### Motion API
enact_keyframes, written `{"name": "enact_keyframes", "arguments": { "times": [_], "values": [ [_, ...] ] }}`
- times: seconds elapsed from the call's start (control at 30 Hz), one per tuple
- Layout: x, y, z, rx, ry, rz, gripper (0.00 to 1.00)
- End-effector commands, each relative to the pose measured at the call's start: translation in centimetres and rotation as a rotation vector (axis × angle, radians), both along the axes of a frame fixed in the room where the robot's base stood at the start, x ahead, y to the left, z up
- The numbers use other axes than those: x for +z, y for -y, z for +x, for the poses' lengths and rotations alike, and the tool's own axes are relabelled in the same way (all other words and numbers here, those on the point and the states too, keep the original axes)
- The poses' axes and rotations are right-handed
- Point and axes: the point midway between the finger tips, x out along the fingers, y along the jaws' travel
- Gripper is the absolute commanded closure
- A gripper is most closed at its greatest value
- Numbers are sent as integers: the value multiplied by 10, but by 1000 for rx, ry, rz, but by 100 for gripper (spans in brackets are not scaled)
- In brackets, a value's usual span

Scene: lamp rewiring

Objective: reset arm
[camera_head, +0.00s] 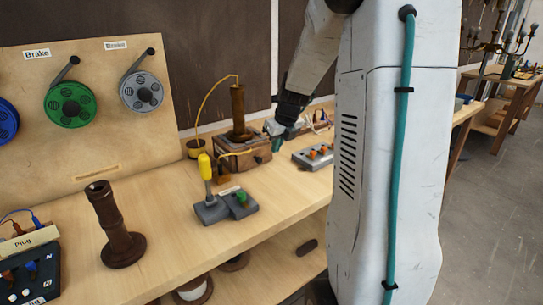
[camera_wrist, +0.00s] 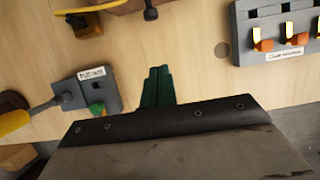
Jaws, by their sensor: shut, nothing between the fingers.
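My gripper (camera_head: 277,143) hangs over the workbench in the head view, beside the wooden lamp base block (camera_head: 243,150) and left of my white column. Its dark green fingers (camera_wrist: 155,82) are together and empty in the wrist view, pointing toward the bare wooden bench top. The fingers appear apart from the things around them. My arm link partly hides the back wall, and my column hides the right part of the bench.
A grey switch block (camera_head: 228,206) with a green button and an upright yellow-handled tool (camera_head: 205,167) stands in front. A grey connector block (camera_head: 313,157) with orange levers lies right. A dark turned lamp stem (camera_head: 115,228) stands left. Spools (camera_head: 70,105) hang on a board.

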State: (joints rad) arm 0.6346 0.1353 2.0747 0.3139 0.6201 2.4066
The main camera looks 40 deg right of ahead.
Motion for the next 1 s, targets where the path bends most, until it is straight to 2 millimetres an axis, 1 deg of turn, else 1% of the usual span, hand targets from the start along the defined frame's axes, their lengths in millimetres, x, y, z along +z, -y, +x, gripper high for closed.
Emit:
{"name": "enact_keyframes", "arguments": {
  "times": [0.03,0.2,0.43,0.57,0.67,0.7,0.77,0.8,0.87,0.9,0.97,1.0],
  "values": [
    [6,0,-2,0,1,-1,100],
    [13,-2,-5,1,0,1,100],
    [14,-2,-5,7,-1,-2,100],
    [13,-4,-6,103,-12,-31,100],
    [7,-10,-15,304,-52,-76,100],
    [2,-15,-22,412,-78,-91,100],
    [-2,-25,-35,590,-111,-118,100],
    [-2,-33,-44,719,-129,-139,100],
    [1,-50,-56,917,-147,-171,100],
    [4,-63,-65,1056,-156,-193,100],
    [9,-82,-79,1266,-165,-226,100],
    [13,-96,-88,1409,-168,-250,100]
  ]
}}
